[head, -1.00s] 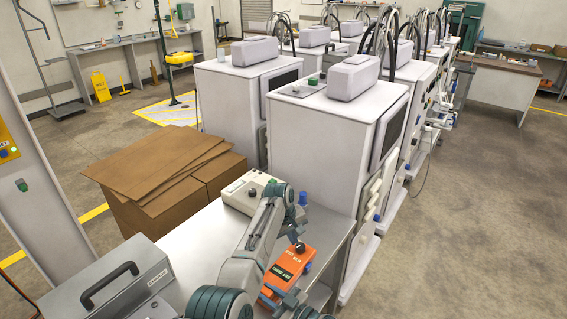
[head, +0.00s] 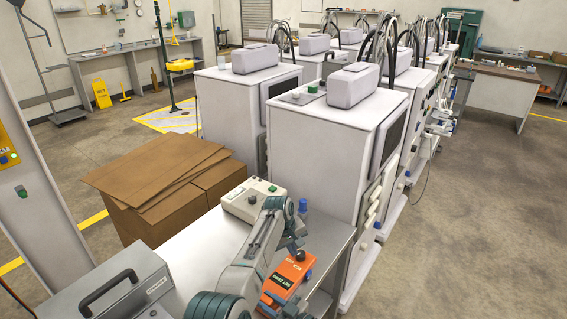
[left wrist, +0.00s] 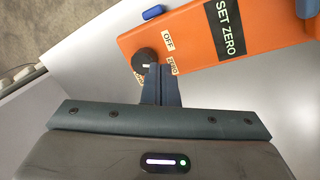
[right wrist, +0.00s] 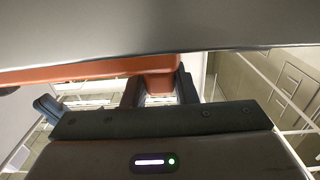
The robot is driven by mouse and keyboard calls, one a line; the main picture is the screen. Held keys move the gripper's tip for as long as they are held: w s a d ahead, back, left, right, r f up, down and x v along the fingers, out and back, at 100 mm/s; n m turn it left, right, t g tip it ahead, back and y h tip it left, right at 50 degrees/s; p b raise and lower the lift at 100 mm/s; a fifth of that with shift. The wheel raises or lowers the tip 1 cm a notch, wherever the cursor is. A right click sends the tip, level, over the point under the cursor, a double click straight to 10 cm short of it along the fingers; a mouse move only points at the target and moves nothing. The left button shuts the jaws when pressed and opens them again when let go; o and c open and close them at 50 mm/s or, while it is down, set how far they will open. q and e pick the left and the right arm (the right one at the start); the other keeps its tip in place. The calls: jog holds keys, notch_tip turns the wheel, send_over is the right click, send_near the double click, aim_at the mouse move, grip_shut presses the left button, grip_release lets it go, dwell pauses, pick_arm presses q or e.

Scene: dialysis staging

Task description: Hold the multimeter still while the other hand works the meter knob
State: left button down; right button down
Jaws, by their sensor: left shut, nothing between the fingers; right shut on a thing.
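The orange multimeter (head: 287,277) lies near the right edge of the grey bench, partly hidden by my arms. In the left wrist view, the multimeter (left wrist: 215,38) shows a "SET ZERO" label and a round black meter knob (left wrist: 147,60) beside OFF and ZERO labels. My left gripper (left wrist: 160,72) is shut and empty, its fingertips right at the knob; I cannot tell whether they touch. My right gripper (right wrist: 160,92) is shut on an orange part of the multimeter (right wrist: 153,84). In the head view, it is low in the picture, near the end of the meter away from the knob.
A grey case with a black handle (head: 108,292) is at the left front. Tall white machines (head: 325,140) rise behind the bench; cardboard (head: 165,175) lies left.

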aim_at(301, 255)
pick_arm(q)
jog(key=shift+f, duration=1.5)
jog(key=shift+w+d, duration=0.3)
jog(key=shift+d, duration=0.05)
jog(key=shift+s+a+r, duration=0.1)
jog(key=shift+s+a, duration=0.1)
jog(key=shift+w+d+v, duration=0.1)
jog(key=shift+d+v, duration=0.05)
jog(key=shift+v, duration=0.8)
jog(key=shift+w+d+v, duration=0.1)
jog(key=shift+d+v, duration=0.1)
jog(key=shift+v, duration=0.75)
jog(key=shift+w+d+v, duration=0.1)
jog(key=shift+d+v, duration=0.05)
jog(key=shift+v, duration=0.8)
jog(key=shift+r, duration=0.25)
jog(key=shift+a+f, duration=0.1)
jog(key=shift+f, duration=3)
